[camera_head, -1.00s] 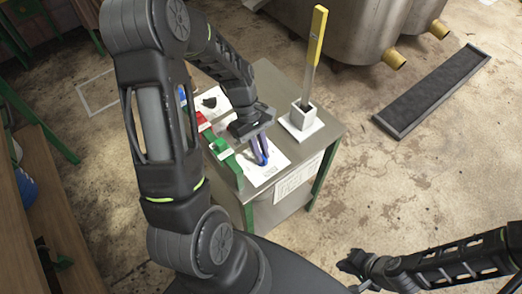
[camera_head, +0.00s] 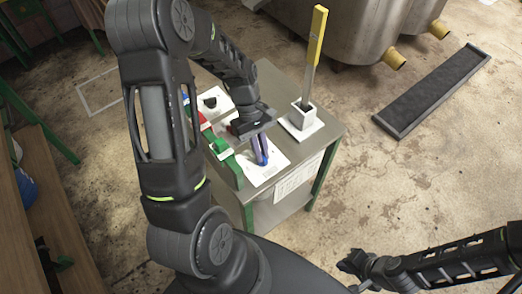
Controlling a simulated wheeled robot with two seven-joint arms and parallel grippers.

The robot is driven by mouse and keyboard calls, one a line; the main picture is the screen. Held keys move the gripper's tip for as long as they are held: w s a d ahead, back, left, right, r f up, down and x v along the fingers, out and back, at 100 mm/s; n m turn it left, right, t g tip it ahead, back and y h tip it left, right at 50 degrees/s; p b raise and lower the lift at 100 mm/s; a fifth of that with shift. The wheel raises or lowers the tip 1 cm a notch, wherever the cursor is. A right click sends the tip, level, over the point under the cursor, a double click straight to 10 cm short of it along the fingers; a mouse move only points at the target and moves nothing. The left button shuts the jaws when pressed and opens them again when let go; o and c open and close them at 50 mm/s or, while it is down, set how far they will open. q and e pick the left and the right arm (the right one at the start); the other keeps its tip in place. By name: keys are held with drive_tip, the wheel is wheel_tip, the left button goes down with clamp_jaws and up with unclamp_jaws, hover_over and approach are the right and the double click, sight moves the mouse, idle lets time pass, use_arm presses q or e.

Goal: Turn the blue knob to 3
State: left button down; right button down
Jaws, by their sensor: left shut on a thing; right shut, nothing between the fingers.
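My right gripper (camera_head: 352,264) is shut and empty, low over the floor at the bottom right, far from the table.
A green handle (camera_head: 226,160) and a red one (camera_head: 203,122) stand left of the knob. A black knob (camera_head: 210,102) sits on another white plate behind. A yellow-handled tool (camera_head: 316,40) stands upright in a white holder (camera_head: 301,124). A dark floor grate (camera_head: 432,92) lies right.

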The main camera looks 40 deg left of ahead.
use_arm(q)
drive_tip(key=m+g+y, duration=0.1)
drive_tip(key=m, duration=0.5)
drive_tip(key=shift+w+d+m+g+y, duration=0.15)
drive_tip(key=shift+w+m+g+y, duration=0.05)
drive_tip(key=shift+m+g+y, duration=0.2)
idle(0.3)
drive_tip(key=c, duration=1.5)
unclamp_jaws()
drive_tip(key=b+v, duration=0.1)
drive_tip(key=v, duration=0.7)
drive_tip(key=shift+f, duration=0.1)
